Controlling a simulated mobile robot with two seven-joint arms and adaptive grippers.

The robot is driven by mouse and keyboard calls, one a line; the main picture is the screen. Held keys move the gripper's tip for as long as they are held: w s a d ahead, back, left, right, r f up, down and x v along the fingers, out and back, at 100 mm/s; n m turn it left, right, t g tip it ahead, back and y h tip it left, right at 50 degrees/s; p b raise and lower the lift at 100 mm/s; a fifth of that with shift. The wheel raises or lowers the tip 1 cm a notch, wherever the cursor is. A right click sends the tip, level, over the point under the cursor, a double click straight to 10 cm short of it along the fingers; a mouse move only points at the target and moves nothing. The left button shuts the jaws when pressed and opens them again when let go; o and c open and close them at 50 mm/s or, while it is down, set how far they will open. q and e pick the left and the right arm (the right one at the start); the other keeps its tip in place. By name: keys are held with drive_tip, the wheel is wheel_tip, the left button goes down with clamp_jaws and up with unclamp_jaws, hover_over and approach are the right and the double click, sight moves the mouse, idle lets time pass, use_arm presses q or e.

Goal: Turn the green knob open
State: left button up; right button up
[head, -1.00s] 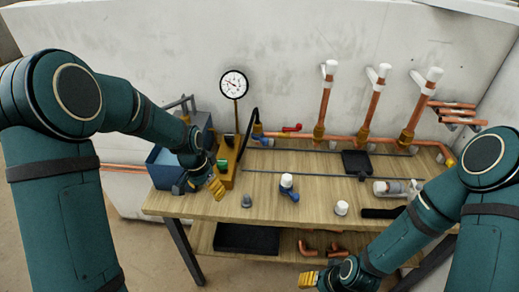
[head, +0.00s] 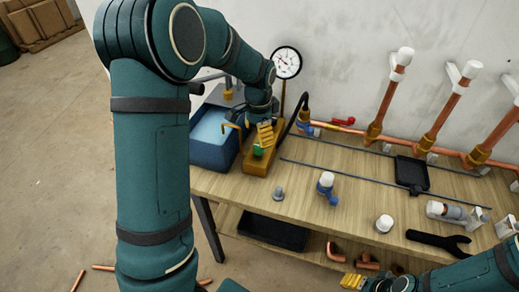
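The green knob (head: 257,151) is on the front of a yellow-brass block (head: 263,163) at the left end of the wooden bench. A round white pressure gauge (head: 286,62) stands on a stem behind the block. My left gripper (head: 249,130) is just above the knob and close to it, its yellow fingers pointing down. The fingers look spread apart, with nothing seen between them. Part of the block is hidden behind the gripper. My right gripper (head: 352,282) is low at the bottom edge, in front of the bench; its finger gap does not show clearly.
A blue water bin (head: 214,140) stands left of the block. A grey cap (head: 278,193), a blue-and-white valve (head: 326,187), a white cap (head: 384,223), a black pad (head: 411,173) and a wrench (head: 438,242) lie on the bench. Copper pipes (head: 444,109) rise along the wall.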

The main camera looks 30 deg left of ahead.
sight(259, 145)
use_arm(q)
wheel_tip(259, 145, down, 6)
drive_tip(key=shift+r+b, duration=0.1)
drive_tip(key=shift+b, duration=0.5)
clamp_jaws()
